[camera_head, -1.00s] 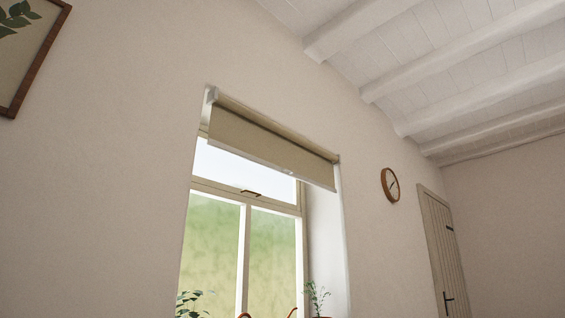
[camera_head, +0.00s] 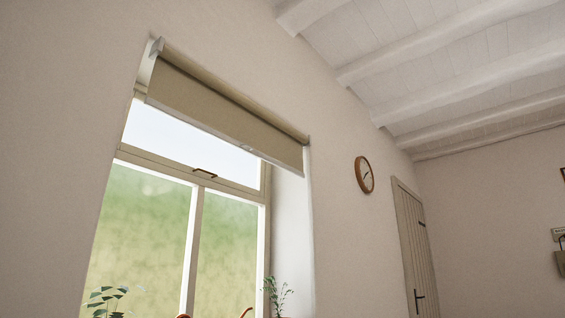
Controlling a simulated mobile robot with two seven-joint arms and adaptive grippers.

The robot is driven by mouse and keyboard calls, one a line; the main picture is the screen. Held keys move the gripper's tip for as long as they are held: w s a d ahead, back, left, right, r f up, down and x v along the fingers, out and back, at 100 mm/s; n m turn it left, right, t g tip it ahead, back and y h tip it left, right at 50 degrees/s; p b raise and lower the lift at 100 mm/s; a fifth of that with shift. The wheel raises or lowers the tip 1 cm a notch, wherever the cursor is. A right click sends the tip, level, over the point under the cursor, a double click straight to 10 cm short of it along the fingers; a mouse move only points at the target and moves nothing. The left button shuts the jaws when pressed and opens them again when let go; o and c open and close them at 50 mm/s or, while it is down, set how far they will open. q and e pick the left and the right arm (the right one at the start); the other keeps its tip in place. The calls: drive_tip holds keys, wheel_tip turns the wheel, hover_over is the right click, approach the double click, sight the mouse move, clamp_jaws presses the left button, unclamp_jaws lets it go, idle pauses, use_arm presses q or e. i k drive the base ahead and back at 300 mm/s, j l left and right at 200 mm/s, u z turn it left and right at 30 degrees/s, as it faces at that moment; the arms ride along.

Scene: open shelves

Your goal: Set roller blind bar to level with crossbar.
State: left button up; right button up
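The beige roller blind (camera_head: 222,107) hangs at the top of the window recess, only a short length rolled down. Its pale bottom bar (camera_head: 215,133) has a small pull near its middle (camera_head: 247,148). The window's crossbar (camera_head: 165,164) runs below the top pane and carries a small brown handle (camera_head: 205,173). The bar hangs above the crossbar, with a strip of bright top pane showing between them. Neither of my grippers is in view.
A potted plant (camera_head: 277,294) and another leafy plant (camera_head: 107,300) stand at the window's foot. A round clock (camera_head: 364,174) and a plank door (camera_head: 414,250) are to the right. Beams cross the ceiling.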

sight(171, 93)
drive_tip(key=i+l+u, duration=0.2)
drive_tip(key=i, duration=0.3)
drive_tip(key=i+l+u, duration=0.15)
drive_tip(key=i, duration=0.3)
drive_tip(key=i+l+u, duration=0.2)
drive_tip(key=i, duration=0.3)
